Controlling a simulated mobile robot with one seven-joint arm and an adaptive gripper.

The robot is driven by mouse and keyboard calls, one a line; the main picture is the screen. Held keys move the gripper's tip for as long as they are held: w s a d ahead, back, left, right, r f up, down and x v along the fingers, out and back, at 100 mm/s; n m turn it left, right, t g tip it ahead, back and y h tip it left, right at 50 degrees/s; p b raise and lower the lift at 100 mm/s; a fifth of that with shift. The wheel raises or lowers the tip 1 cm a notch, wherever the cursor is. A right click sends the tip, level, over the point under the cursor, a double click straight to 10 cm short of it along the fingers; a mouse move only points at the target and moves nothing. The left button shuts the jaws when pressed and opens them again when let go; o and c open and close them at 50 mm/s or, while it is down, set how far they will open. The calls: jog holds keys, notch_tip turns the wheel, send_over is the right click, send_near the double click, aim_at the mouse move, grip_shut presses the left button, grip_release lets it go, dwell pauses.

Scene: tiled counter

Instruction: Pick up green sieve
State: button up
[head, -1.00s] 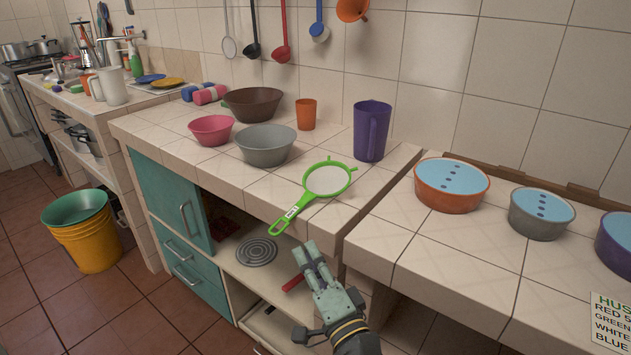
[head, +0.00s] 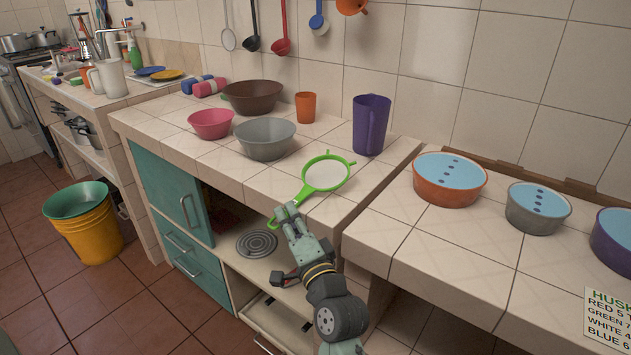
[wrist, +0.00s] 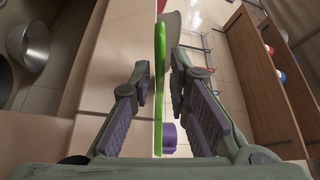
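The green sieve (head: 309,187) lies on the tiled counter (head: 232,173), its round mesh toward the wall and its handle toward the front edge. My gripper (head: 285,211) is at the handle end at the counter's front edge and hides part of the handle in the head view. In the wrist view the green handle (wrist: 159,75) shows as a narrow upright strip between the two fingers of my gripper (wrist: 160,84). The fingers are apart, with a small gap visible on each side of the strip. No contact is visible.
A grey bowl (head: 265,139), pink bowl (head: 210,124), brown bowl (head: 253,97), orange cup (head: 305,107) and purple jug (head: 370,125) stand behind the sieve. Blue-topped bowls, including an orange one (head: 450,181), stand on the right counter. An open shelf with a coiled plate (head: 257,243) lies below.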

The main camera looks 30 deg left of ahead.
jog(key=shift+c, duration=0.2)
grip_shut()
dwell(0.5)
